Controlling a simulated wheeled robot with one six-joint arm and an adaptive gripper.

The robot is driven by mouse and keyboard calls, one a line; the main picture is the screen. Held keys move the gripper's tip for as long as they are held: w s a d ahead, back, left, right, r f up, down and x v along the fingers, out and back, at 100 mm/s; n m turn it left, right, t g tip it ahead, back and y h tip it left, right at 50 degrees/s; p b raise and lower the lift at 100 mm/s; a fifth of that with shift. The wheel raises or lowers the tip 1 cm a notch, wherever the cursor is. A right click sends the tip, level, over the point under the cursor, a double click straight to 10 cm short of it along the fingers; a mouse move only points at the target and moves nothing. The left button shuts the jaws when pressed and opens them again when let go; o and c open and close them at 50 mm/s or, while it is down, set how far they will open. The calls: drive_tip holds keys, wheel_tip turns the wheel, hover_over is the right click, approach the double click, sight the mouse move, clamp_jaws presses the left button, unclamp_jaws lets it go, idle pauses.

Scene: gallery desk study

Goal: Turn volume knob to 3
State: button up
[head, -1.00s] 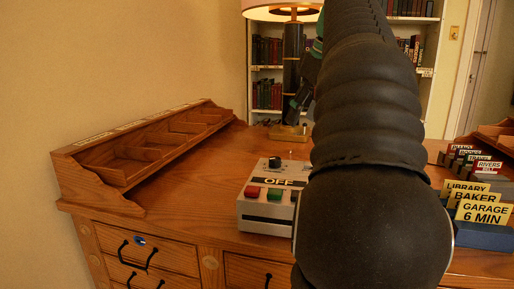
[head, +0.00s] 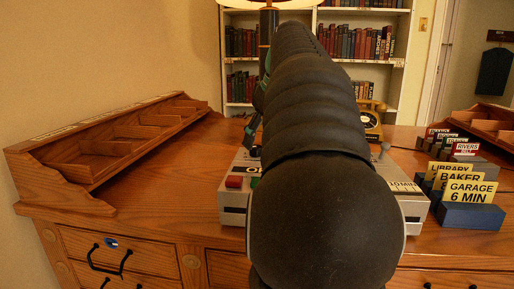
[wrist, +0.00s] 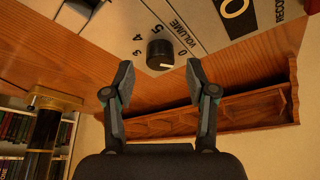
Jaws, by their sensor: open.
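A light-coloured control box (head: 234,217) stands on the desk, mostly hidden behind my arm in the head view. Its black volume knob (wrist: 160,54) shows in the wrist view, with a white mark towards the lower right of its face. The printed word VOLUME and the numbers 3, 4, 5 and 0 are around it. The knob also shows partly in the head view (head: 255,151). My gripper (wrist: 158,74) is open, with one finger on each side of the knob in the picture. I cannot see either finger touching it.
A red button (head: 234,182) is on the box's near left. A wooden sorter rack (head: 100,165) lines the desk's left side. Yellow label cards (head: 470,190) stand in blue holders at right. A black and gold telephone (head: 371,122) is behind my arm.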

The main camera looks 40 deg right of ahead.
drive_tip(key=shift+x, duration=1)
clamp_jaws()
